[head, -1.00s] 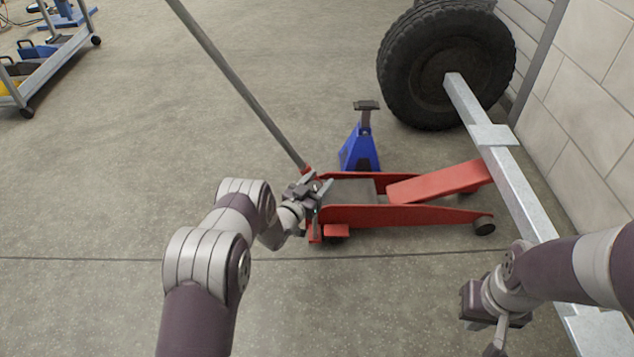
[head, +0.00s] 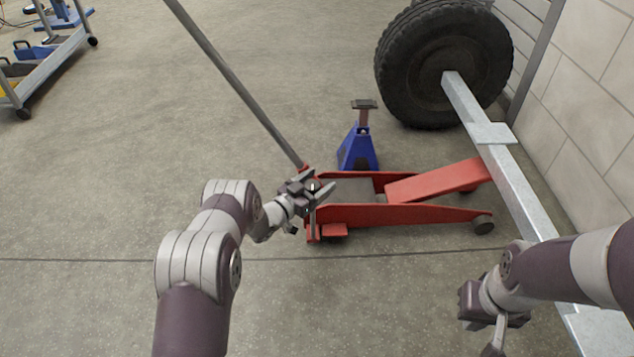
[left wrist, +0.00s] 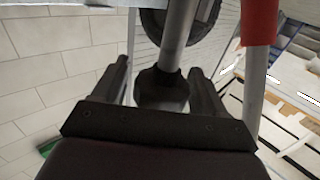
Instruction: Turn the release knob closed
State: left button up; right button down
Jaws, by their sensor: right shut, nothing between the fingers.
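The red floor jack (head: 395,214) lies on the floor, its lifting arm raised toward a grey metal beam. Its release knob (left wrist: 161,90) is a dark ribbed piece at the end of a grey shaft in the left wrist view. My left gripper (head: 320,186) is at the handle end of the jack. Its two fingers (left wrist: 160,82) stand on either side of the knob, with a visible gap on the left side, so it looks open around it. In the head view the gripper mostly hides the knob. My right gripper (head: 493,350) is shut and empty, low at the right.
The long grey jack handle (head: 235,82) slants up and left from the jack. A blue jack stand (head: 358,148) stands behind it. A tire (head: 432,70) and the metal beam (head: 510,185) are at the right, near the wall.

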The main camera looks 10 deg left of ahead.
pick_arm(q)
jog(key=shift+s+a+r+p, duration=0.15)
jog(key=shift+s+p, duration=0.05)
jog(key=shift+p, duration=0.1)
jog(key=p+v, duration=0.6)
jog(key=v, duration=0.6)
jog(key=shift+s, duration=0.1)
